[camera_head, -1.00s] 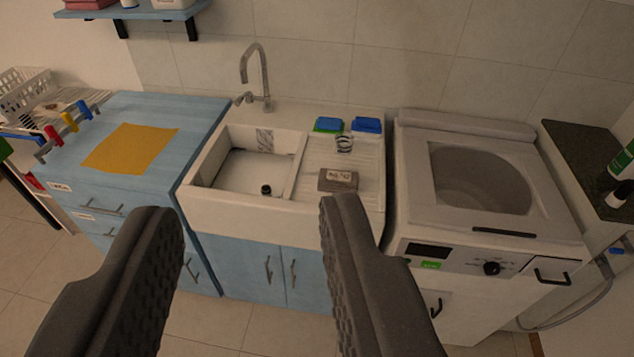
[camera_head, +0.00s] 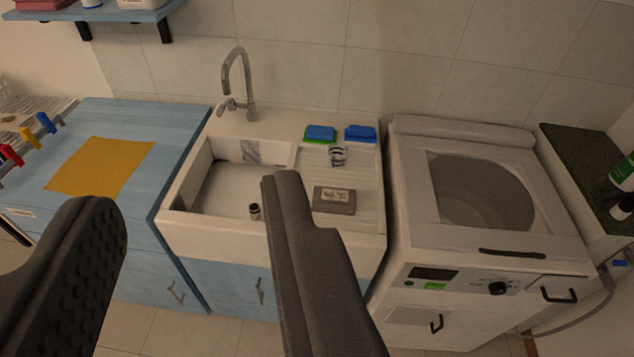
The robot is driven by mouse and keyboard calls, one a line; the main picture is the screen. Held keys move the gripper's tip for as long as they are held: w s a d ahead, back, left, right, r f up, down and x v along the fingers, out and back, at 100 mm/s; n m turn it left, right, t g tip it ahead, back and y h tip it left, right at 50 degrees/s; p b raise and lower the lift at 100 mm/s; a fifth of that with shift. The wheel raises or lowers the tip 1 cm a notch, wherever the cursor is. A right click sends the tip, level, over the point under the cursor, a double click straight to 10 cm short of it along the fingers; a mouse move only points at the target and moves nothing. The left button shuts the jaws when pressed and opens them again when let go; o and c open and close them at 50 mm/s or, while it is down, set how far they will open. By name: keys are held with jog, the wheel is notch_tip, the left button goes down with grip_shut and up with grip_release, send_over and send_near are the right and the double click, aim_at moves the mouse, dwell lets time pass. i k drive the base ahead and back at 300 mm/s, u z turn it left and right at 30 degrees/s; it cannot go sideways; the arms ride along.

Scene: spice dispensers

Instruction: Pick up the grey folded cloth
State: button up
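A grey, flat, box-like item (camera_head: 334,202) with a pale marked label lies on the ribbed drainboard, right of the sink basin. It is the likeliest match for the grey folded cloth, but I cannot tell whether it is fabric. My gripper (camera_head: 188,205) is open and empty, with two dark fingers reaching up from the bottom of the picture. The right finger's tip appears over the basin's right part, left of the grey item and not visibly touching it. The left finger appears in front of the blue cabinet.
Blue-green sponges (camera_head: 320,133) and a coiled item (camera_head: 338,156) sit behind the grey item. A washing machine (camera_head: 410,235) stands right; an orange cloth (camera_head: 100,167) lies left.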

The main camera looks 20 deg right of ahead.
aim_at(339, 201)
jog(key=z, duration=0.05)
jog(key=i, duration=1.25)
